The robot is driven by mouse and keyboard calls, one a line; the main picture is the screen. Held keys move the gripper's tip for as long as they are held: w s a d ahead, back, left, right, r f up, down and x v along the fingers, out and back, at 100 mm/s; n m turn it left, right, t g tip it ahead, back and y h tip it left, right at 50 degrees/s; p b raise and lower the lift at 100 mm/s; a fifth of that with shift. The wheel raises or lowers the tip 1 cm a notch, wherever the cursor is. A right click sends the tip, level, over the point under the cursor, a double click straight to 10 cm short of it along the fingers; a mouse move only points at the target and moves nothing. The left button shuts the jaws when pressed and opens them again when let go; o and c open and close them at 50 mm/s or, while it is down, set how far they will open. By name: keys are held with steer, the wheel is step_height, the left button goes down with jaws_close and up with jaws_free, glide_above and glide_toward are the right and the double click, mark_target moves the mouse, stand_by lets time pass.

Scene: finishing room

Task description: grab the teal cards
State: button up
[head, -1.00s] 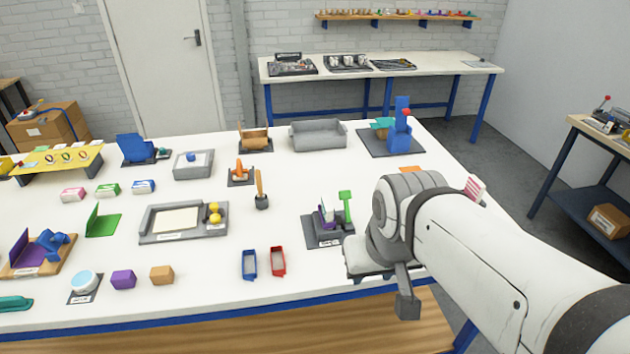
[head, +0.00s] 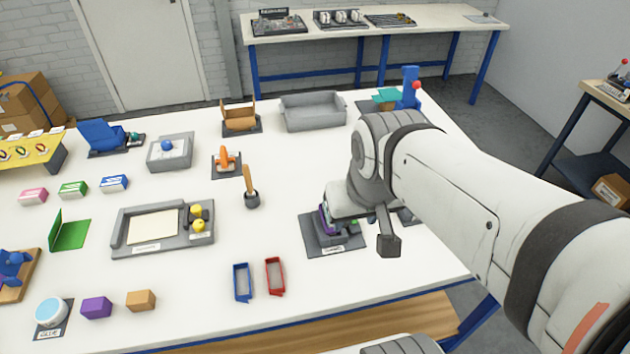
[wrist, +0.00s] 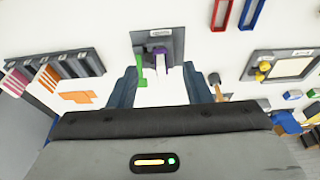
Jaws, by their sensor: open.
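I cannot clearly make out teal cards. A flat teal piece (head: 387,95) lies beside a blue upright device at the table's back right in the head view, partly hidden by my arm; I cannot tell whether it is cards. My gripper (wrist: 161,88) is open and empty in the wrist view, its two fingers apart. It is above the white table, with a dark stand (wrist: 160,45) holding a purple piece and a green handle ahead of it. In the head view my arm hides part of this stand (head: 333,244).
In the wrist view, a dark slotted rack (wrist: 78,60) holds pink-striped and orange-striped pieces, with an orange flat piece (wrist: 79,97) nearby. Blue (head: 242,282) and red (head: 275,276) trays sit near the table's front edge. A grey bin (head: 313,112) stands at the back.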

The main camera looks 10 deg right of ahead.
steer(key=w+f+g+b, duration=0.1)
steer(key=w+f, duration=0.2)
steer(key=w, duration=0.2)
steer(key=w+f+g+b, duration=0.1)
steer(key=w+f, duration=0.2)
steer(key=w, duration=0.3)
steer(key=w+f+g+b, duration=0.1)
steer(key=w+f, duration=0.2)
steer(key=w, duration=0.3)
steer(key=shift+w, duration=0.1)
steer(key=shift+w+f, duration=0.25)
steer(key=shift+f, duration=0.3)
steer(key=f, duration=0.2)
steer(key=f+p, duration=0.1)
steer(key=f, duration=0.4)
steer(key=shift+s+d, duration=0.25)
steer(key=shift+c, duration=0.2)
jaws_close()
